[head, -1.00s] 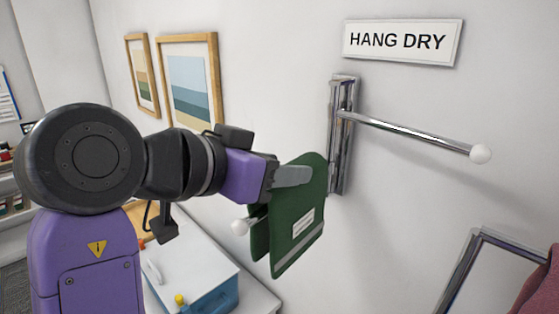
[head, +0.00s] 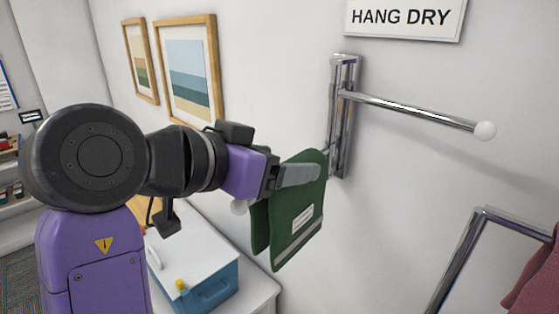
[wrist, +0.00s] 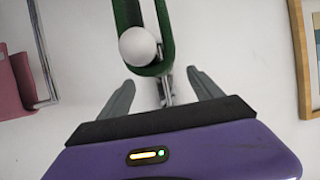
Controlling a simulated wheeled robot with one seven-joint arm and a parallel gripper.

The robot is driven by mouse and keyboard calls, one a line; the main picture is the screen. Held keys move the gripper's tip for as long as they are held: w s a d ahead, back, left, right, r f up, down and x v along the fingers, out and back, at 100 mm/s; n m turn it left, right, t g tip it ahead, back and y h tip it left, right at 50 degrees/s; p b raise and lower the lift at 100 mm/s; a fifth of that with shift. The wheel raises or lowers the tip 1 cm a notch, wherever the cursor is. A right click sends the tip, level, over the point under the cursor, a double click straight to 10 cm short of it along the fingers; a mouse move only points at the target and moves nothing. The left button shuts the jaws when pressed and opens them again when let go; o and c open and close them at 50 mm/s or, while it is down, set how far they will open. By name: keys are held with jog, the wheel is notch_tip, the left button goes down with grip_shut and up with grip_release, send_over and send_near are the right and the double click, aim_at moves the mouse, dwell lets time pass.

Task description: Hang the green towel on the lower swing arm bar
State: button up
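The green towel (head: 292,225) is folded over, with both halves hanging down, at the lower swing arm bar. That bar's white end ball (head: 239,208) peeks out below my gripper in the head view. In the wrist view, which is upside down, the towel (wrist: 128,14) forms a U around the white ball (wrist: 138,46), its fold on the gripper side. My gripper (wrist: 161,78) has its fingers spread, one on each side of the fold, with gaps visible. In the head view my gripper (head: 300,174) overlaps the towel's top. Most of the lower bar is hidden.
The upper bar (head: 410,109) sticks out right from the chrome wall bracket (head: 342,120), under the HANG DRY sign (head: 402,17). A blue cooler box (head: 208,284) stands below left. Another chrome rail (head: 458,260) and a pink cloth (head: 535,275) are at lower right. Framed pictures (head: 190,75) hang left.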

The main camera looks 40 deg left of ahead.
jog(key=shift+b+v, duration=0.75)
jog(key=shift+v, duration=3.15)
jog(key=shift+s, duration=0.1)
